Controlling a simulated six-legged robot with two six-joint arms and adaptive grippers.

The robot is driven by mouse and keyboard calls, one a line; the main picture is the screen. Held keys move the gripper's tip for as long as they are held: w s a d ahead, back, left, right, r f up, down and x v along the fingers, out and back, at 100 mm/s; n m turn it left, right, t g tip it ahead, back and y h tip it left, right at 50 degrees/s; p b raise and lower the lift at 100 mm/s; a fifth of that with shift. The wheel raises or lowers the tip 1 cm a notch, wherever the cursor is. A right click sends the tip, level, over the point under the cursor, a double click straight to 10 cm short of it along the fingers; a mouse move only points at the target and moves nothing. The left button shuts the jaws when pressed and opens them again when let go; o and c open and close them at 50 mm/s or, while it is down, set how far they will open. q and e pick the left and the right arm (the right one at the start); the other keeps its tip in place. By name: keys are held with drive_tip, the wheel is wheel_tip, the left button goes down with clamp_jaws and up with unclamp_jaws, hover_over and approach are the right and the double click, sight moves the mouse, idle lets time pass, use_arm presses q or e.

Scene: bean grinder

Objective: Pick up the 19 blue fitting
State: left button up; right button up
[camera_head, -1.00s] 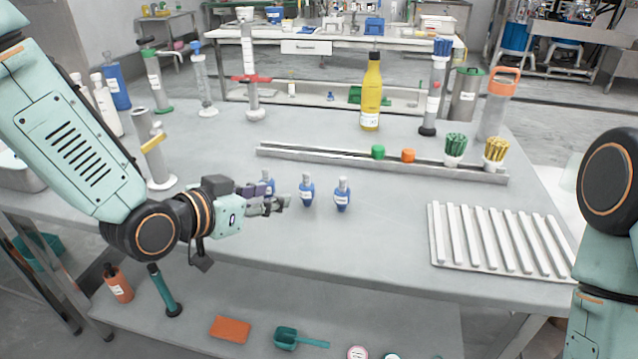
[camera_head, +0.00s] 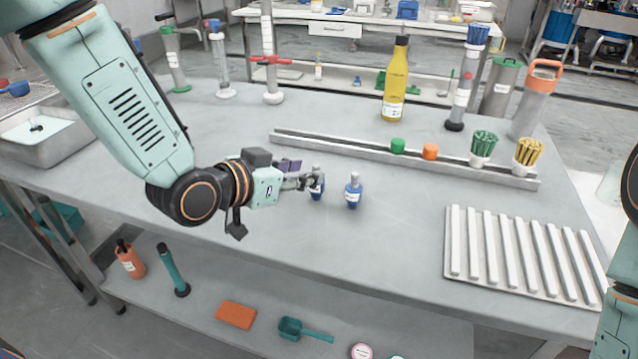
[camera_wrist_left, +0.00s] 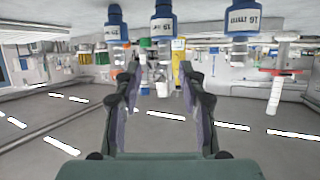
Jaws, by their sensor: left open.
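Several blue fittings with white labels and clear necks stand on the bench. In the head view one fitting (camera_head: 353,191) stands clear, and another fitting (camera_head: 317,190) is partly covered by my left gripper (camera_head: 308,183). The inverted left wrist view shows three: a left fitting (camera_wrist_left: 116,28), a middle fitting (camera_wrist_left: 162,30) and a large near right fitting (camera_wrist_left: 241,20). There my left gripper (camera_wrist_left: 160,78) is open, and the middle fitting lines up between its fingers. I cannot surely read which label says 19. My right gripper is out of view.
A metal rail (camera_head: 390,162) with a green cap (camera_head: 398,146) and an orange cap (camera_head: 430,152) lies behind the fittings. A yellow bottle (camera_head: 395,85) stands beyond. A white ribbed rack (camera_head: 520,250) lies to the right. The bench front (camera_head: 350,235) is clear.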

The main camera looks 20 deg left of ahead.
use_arm(q)
drive_tip(key=w+f, duration=0.1)
drive_tip(key=w+f+b, duration=0.1)
drive_tip(key=shift+w+d, duration=0.2)
drive_tip(key=shift+w, duration=0.2)
drive_tip(key=shift+w+d+f, duration=0.15)
drive_tip(key=shift+w+f, duration=0.05)
drive_tip(key=shift+w, duration=0.1)
drive_tip(key=shift+w+d+f+b, duration=0.1)
drive_tip(key=shift+w+d+b, duration=0.2)
drive_tip(key=shift+w+d, duration=0.2)
drive_tip(key=shift+w+f, duration=0.1)
drive_tip(key=shift+w, duration=0.2)
drive_tip(key=shift+s+a, duration=0.15)
drive_tip(key=shift+a, duration=0.05)
drive_tip(key=shift+c, duration=0.8)
drive_tip(key=shift+d, duration=0.2)
drive_tip(key=c, duration=0.4)
drive_tip(key=shift+a, duration=0.15)
clamp_jaws()
